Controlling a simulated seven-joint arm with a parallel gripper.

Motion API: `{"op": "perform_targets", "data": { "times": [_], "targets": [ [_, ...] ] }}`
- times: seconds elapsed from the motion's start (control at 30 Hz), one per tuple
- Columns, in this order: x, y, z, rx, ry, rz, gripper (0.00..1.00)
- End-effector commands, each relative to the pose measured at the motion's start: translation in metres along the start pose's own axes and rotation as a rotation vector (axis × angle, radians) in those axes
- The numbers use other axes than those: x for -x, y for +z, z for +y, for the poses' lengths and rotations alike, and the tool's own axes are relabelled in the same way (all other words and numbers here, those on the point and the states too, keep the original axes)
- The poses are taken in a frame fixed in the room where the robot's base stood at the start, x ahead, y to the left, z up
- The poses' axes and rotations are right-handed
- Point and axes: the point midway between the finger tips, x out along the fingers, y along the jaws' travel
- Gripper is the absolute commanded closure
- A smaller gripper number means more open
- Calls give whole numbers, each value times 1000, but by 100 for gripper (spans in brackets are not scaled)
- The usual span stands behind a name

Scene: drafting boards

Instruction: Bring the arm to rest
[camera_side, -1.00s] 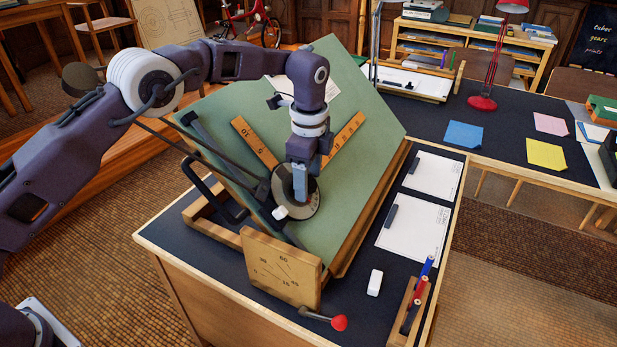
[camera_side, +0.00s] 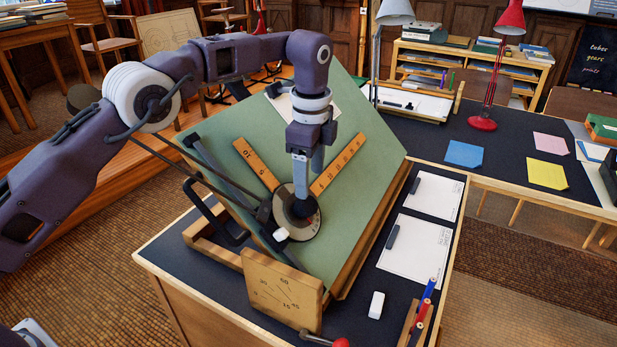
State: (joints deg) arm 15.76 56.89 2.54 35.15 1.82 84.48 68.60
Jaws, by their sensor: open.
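My gripper (camera_side: 302,184) points down over the drafting head (camera_side: 312,226), a round dial with a dark knob (camera_side: 302,208) on the green tilted drawing board (camera_side: 225,135). Its fingertips are just above the knob; a small gap seems to show, but contact is hard to rule out. The jaws are open, seen nearly edge-on, with nothing visible between them. Two orange rulers (camera_side: 338,165) spread up from the head in a V. A white handle (camera_side: 281,234) sits at the dial's lower left.
A wooden angle scale (camera_side: 282,291) stands at the board's front corner. A white eraser (camera_side: 376,305), paper sheets (camera_side: 412,250) and a pen holder (camera_side: 411,328) lie to the right. A red lamp (camera_side: 482,123) stands on the desk behind. Air above the board's right side is clear.

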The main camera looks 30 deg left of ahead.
Motion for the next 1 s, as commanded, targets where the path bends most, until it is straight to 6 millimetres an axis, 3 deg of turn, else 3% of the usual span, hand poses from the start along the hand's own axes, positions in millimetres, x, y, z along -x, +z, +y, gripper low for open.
{"op": "perform_targets", "data": {
  "times": [0.2,0.27,0.33,0.4,0.5,0.6,0.7,0.8,0.9,1.0],
  "targets": [
    [7,3,1,19,-6,3,35],
    [27,12,4,75,-19,13,35],
    [65,31,17,193,-49,35,35],
    [108,57,42,351,-82,67,35],
    [153,93,94,580,-128,118,35],
    [178,124,158,803,-169,176,35],
    [180,148,228,1021,-206,240,35],
    [163,164,288,1209,-236,300,35],
    [141,172,329,1345,-253,346,35],
    [126,175,349,1420,-261,372,35]
  ]
}}
